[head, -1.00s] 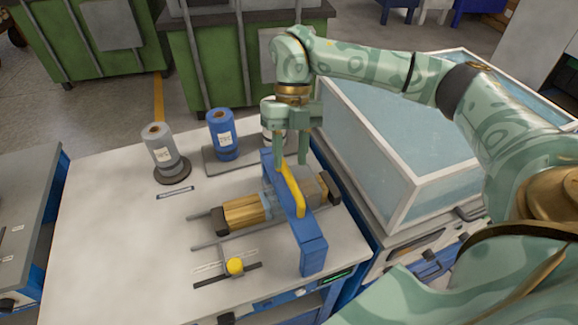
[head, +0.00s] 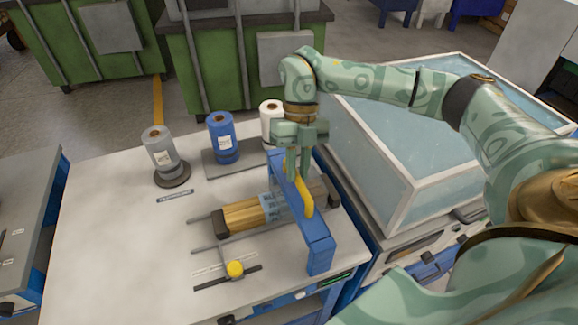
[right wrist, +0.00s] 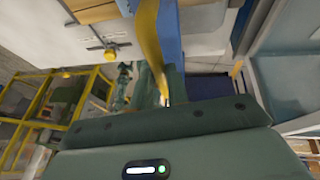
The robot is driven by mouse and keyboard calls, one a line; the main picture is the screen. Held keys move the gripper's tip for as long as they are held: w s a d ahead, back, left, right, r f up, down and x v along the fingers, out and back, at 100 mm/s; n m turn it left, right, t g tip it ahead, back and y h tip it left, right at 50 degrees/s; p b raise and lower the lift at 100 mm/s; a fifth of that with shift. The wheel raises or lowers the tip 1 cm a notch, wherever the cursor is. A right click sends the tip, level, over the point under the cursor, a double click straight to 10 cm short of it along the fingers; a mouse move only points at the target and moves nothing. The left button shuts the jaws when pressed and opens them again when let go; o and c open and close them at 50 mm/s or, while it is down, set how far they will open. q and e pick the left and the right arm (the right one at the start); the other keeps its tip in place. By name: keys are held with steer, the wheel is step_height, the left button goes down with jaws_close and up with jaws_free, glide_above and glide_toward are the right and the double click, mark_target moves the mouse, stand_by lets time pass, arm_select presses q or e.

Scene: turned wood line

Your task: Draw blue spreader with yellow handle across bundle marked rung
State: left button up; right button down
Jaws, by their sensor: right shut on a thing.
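The blue spreader (head: 317,245) is a long bar with a yellow handle (head: 304,200), lying across the wooden bundle (head: 240,216) on the bench. My right gripper (head: 297,172) is shut on the yellow handle near its far end. The right wrist view shows the handle (right wrist: 150,45) and spreader (right wrist: 168,42) running away from the fingers. The bundle has dark end blocks and a light blue patterned band (head: 272,207) just left of the spreader. The spreader hides part of the bundle. I cannot read a mark on it. My left gripper is out of view.
Grey (head: 160,150), blue (head: 222,135) and white (head: 271,122) rolls stand at the back of the bench (head: 110,235). A yellow knob (head: 235,268) sits in front of the bundle. A glass-sided box (head: 410,150) is close on the right. The bench's left side is clear.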

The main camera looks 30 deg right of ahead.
steer(key=s+d+p, duration=0.1)
steer(key=d+p, duration=0.1)
steer(key=d, duration=0.5)
steer(key=shift+s+d, duration=0.25)
steer(key=shift+s, duration=0.1)
steer(key=shift+d, duration=0.1)
steer(key=c, duration=1.4)
jaws_free()
steer(key=shift+o, duration=0.2)
steer(key=shift+s+d, duration=0.1)
steer(key=shift+d, duration=0.05)
